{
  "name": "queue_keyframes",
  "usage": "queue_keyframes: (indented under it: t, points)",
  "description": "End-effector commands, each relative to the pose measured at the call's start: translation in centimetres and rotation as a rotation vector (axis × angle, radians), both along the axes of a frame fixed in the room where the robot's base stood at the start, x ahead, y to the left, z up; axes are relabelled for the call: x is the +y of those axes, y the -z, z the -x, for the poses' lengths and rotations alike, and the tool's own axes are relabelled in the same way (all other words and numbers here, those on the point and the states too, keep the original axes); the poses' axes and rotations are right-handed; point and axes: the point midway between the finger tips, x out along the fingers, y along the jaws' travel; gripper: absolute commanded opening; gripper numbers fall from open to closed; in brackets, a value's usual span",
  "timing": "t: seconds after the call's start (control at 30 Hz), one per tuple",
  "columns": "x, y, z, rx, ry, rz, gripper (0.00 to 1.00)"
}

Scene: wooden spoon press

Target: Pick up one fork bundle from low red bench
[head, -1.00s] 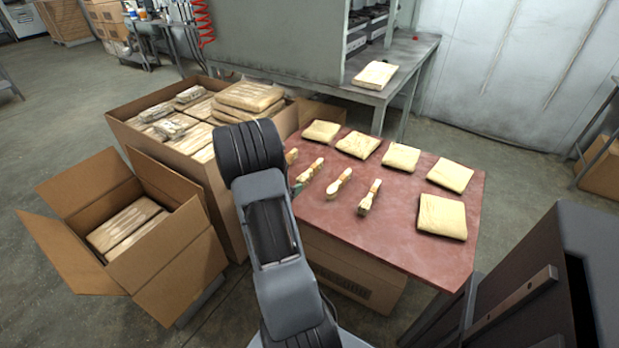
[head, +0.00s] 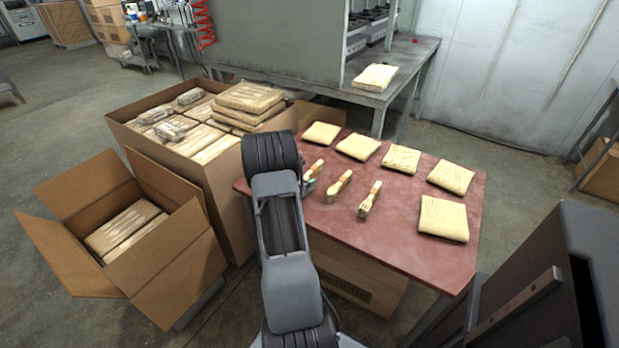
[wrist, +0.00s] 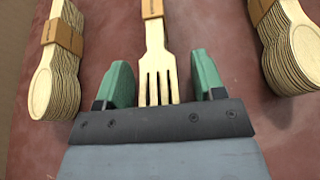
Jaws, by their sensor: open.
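In the wrist view my gripper (wrist: 160,75) is open, with its two green fingers on either side of the tines of a wooden fork bundle (wrist: 156,42). The fork bundle has an orange-brown band, and gaps show on both sides of it. Spoon bundles lie to its left (wrist: 56,60) and right (wrist: 290,45). In the head view my gripper (head: 308,186) is mostly hidden behind my arm, with a bit of green at the near end of a bundle (head: 315,169) on the low red bench (head: 400,240). Two more bundles, (head: 339,186) and (head: 369,199), lie to the right.
Several pale wrapped packs (head: 443,219) lie along the back and right of the bench. A large carton of packs (head: 225,180) stands close on the left, with an open carton (head: 165,260) in front. A dark cabinet (head: 540,290) stands front right. The bench's front middle is clear.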

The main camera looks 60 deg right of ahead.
Motion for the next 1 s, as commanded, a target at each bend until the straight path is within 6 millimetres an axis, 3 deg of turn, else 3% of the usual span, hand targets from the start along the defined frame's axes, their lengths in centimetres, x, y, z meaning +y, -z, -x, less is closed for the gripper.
queue_keyframes:
  t: [0.17, 0.73, 1.0]
  points:
    - [-0.01, -0.02, 0.00, 0.000, 0.000, 0.000, 0.63]
    - [0.01, -0.05, 0.00, -0.001, 0.000, 0.001, 0.09]
    - [0.00, -0.19, -0.01, -0.001, 0.000, 0.001, 0.09]
